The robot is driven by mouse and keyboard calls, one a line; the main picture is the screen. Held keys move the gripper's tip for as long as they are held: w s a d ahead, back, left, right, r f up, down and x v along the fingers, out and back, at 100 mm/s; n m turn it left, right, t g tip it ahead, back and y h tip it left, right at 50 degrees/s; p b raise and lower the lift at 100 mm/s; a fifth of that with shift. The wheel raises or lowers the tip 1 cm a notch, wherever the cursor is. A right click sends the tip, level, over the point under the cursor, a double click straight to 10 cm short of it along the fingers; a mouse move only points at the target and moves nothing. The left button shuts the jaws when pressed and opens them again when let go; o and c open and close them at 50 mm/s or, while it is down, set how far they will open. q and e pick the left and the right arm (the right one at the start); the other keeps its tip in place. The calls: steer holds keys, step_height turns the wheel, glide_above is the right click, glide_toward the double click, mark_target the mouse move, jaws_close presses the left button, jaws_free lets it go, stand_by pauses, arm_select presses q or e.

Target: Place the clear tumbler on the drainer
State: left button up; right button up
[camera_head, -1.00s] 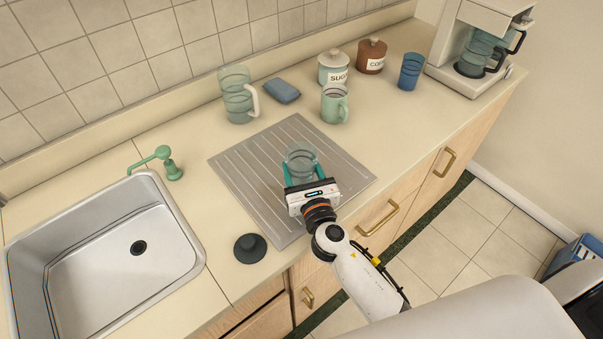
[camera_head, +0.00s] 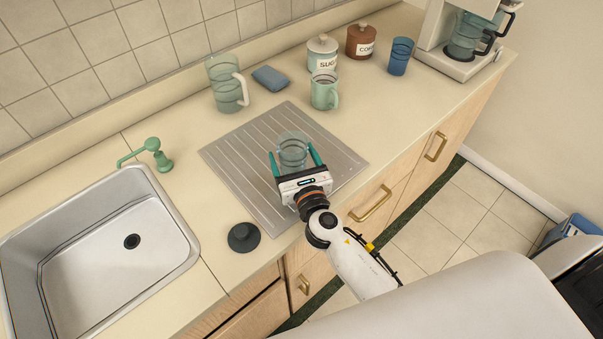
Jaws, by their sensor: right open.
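The clear tumbler (camera_head: 292,150) stands upright on the grooved metal drainer (camera_head: 238,165), right of the drainer's middle. My right gripper (camera_head: 295,160) is open, with its teal fingers on either side of the tumbler. A gap shows between the fingers and the glass. The gripper body hides the front of the tumbler's base and part of the drainer. My left gripper is not in view.
A sink (camera_head: 110,255) lies left of the drainer, with a black stopper (camera_head: 243,237) on the counter. Behind stand a clear pitcher (camera_head: 226,85), a blue sponge (camera_head: 270,78), a green mug (camera_head: 325,92), canisters (camera_head: 322,55), a blue cup (camera_head: 400,57) and a coffee maker (camera_head: 462,40).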

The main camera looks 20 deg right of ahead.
steer(key=s, duration=0.3)
steer(key=s+b, duration=0.1)
steer(key=s, duration=0.3)
steer(key=s+b, duration=0.1)
steer(key=s, duration=0.2)
steer(key=shift+s+a+f, duration=0.2)
steer(key=shift+a+f, duration=0.05)
steer(key=shift+s+r+b, duration=0.15)
steer(key=shift+s+b, duration=0.25)
steer(key=shift+s, duration=0.35)
